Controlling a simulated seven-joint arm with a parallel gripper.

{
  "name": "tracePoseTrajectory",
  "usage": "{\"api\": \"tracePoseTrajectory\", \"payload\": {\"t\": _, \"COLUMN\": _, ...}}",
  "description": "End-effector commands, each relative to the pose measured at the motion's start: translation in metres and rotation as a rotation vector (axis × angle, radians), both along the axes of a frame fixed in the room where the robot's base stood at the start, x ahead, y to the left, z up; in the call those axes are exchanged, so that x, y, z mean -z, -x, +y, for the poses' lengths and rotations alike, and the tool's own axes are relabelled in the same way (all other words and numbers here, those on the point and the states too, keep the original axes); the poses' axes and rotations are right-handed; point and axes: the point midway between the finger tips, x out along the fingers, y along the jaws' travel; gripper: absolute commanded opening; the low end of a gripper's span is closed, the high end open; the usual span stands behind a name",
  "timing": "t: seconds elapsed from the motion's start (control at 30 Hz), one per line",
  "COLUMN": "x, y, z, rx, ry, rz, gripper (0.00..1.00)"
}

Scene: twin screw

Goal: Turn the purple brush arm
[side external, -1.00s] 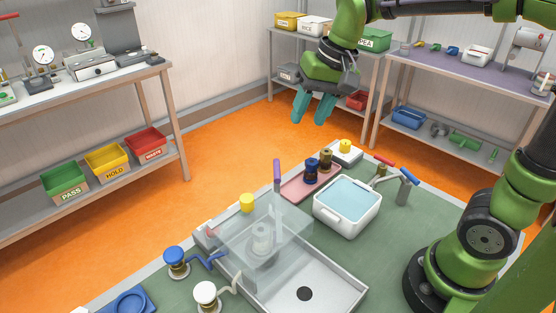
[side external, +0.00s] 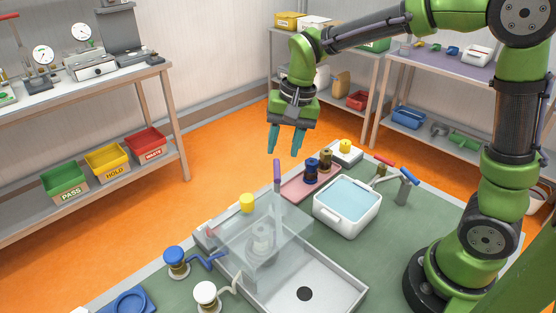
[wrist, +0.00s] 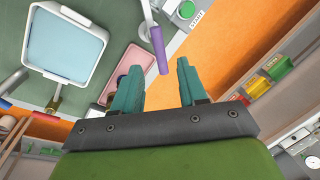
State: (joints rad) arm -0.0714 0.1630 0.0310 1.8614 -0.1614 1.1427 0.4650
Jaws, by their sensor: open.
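The purple brush arm (side external: 277,174) stands upright at the back of the clear box (side external: 262,230) on the green table. My gripper (side external: 283,154) is open and empty, with its teal fingers pointing down, a little above the purple handle in the side view. In the wrist view the purple brush arm (wrist: 159,50) lies ahead of my fingertips (wrist: 156,70), roughly between them across the picture. The handle shows outside the jaws there; its exact distance from the fingers is hard to tell.
A white tub of pale blue liquid (side external: 347,206) stands right of the clear box. A pink tray with a dark blue and a brown spool (side external: 325,160) is behind it. Blue (side external: 176,262) and white (side external: 207,296) knobs stand at front left. Air above the table is open.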

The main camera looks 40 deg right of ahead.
Motion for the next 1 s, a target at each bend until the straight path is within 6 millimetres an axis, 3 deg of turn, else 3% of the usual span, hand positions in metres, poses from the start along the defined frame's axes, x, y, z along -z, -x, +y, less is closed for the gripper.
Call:
{"api": "tracePoseTrajectory", "payload": {"t": 0.1, "x": 0.023, "y": -0.002, "z": 0.003, "rx": -0.001, "ry": 0.000, "rz": 0.004, "gripper": 0.42}}
{"api": "tracePoseTrajectory", "payload": {"t": 0.3, "x": 0.046, "y": -0.006, "z": 0.007, "rx": 0.001, "ry": 0.000, "rz": 0.002, "gripper": 0.42}}
{"api": "tracePoseTrajectory", "payload": {"t": 0.67, "x": 0.051, "y": -0.007, "z": 0.007, "rx": 0.000, "ry": 0.000, "rz": -0.001, "gripper": 0.42}}
{"api": "tracePoseTrajectory", "payload": {"t": 0.7, "x": 0.051, "y": -0.007, "z": 0.007, "rx": 0.000, "ry": 0.001, "rz": -0.001, "gripper": 0.41}}
{"api": "tracePoseTrajectory", "payload": {"t": 0.97, "x": 0.051, "y": -0.007, "z": 0.007, "rx": 0.000, "ry": 0.000, "rz": -0.001, "gripper": 0.01}}
{"api": "tracePoseTrajectory", "payload": {"t": 1.0, "x": 0.051, "y": -0.007, "z": 0.007, "rx": 0.000, "ry": 0.000, "rz": -0.001, "gripper": 0.00}}
